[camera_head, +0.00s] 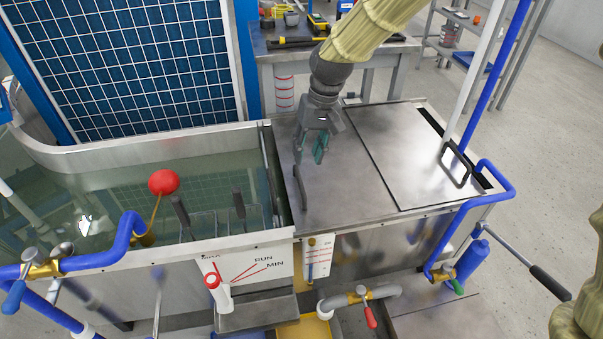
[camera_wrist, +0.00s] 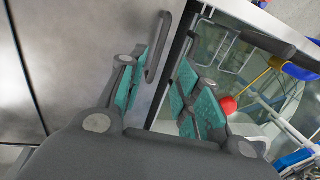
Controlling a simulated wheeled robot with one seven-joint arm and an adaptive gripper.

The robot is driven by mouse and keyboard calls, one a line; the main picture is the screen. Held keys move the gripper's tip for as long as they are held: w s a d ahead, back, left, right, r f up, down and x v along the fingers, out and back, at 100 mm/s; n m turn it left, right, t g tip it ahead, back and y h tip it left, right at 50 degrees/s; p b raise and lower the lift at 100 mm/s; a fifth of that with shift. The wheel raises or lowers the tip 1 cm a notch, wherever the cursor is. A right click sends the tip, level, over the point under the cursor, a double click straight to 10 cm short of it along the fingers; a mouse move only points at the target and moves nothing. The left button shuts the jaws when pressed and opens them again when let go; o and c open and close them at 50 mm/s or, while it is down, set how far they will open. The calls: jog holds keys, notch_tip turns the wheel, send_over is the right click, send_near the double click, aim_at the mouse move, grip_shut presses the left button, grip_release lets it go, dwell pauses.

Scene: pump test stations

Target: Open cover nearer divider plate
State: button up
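The metal cover nearer the divider plate (camera_head: 335,185) lies flat and closed beside the open water tank. Its grey bar handle (camera_wrist: 158,48) shows in the wrist view, close to the cover's tank-side edge. The divider plate (camera_head: 269,165) runs along that edge between cover and water. My gripper (camera_head: 311,160) is above the cover's tank side, fingers pointing down. In the wrist view my gripper (camera_wrist: 158,88) is open, teal pads apart, with the handle beyond the left finger's tip; I cannot tell whether they touch. Nothing is held.
A second closed cover (camera_head: 405,150) with a black handle (camera_head: 457,165) lies to the right. Blue pipes (camera_head: 490,175) rise beside it. A tool bench (camera_head: 385,50) is behind.

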aim_at(301, 181)
jog(key=f, duration=0.3)
jog(key=a+f+b, duration=0.1)
jog(key=f, duration=0.5)
jog(key=shift+a, duration=0.3)
jog(key=shift+c, duration=0.3)
grip_shut()
